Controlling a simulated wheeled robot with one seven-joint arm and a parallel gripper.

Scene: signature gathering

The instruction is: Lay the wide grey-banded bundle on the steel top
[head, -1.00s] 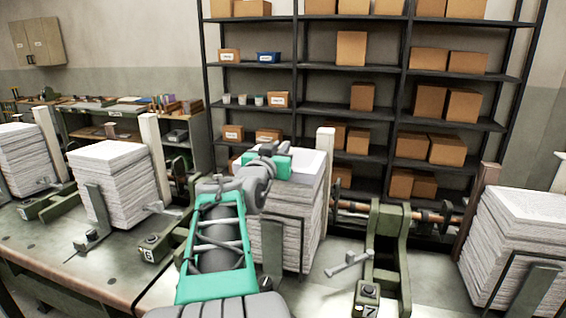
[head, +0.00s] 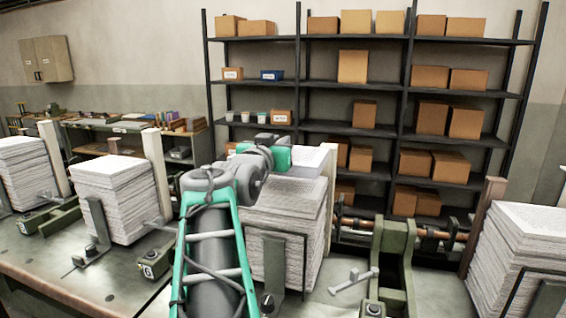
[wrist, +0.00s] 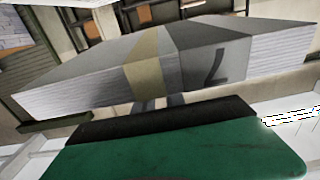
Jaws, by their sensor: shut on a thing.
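The wide grey-banded bundle (wrist: 95,75) fills the upper part of the wrist view. It is a flat block of pages with a grey band marked 7 (wrist: 215,68) and a tan band beside it. My gripper (wrist: 160,103) is shut on its near edge; the fingers are mostly hidden. In the head view my arm reaches over the middle paper stack (head: 278,255), and its fingertips are hidden behind the arm. I cannot tell the held bundle clearly from the stack there. The steel top (head: 95,272) is the grey bench surface at front left, bare between the clamps.
Paper stacks stand at left (head: 115,200) and right (head: 530,250). Green clamps (head: 393,265) and upright posts (head: 155,180) stand among them. A small grey metal fitting (head: 354,279) lies right of the middle stack. Shelves of boxes (head: 353,66) stand behind.

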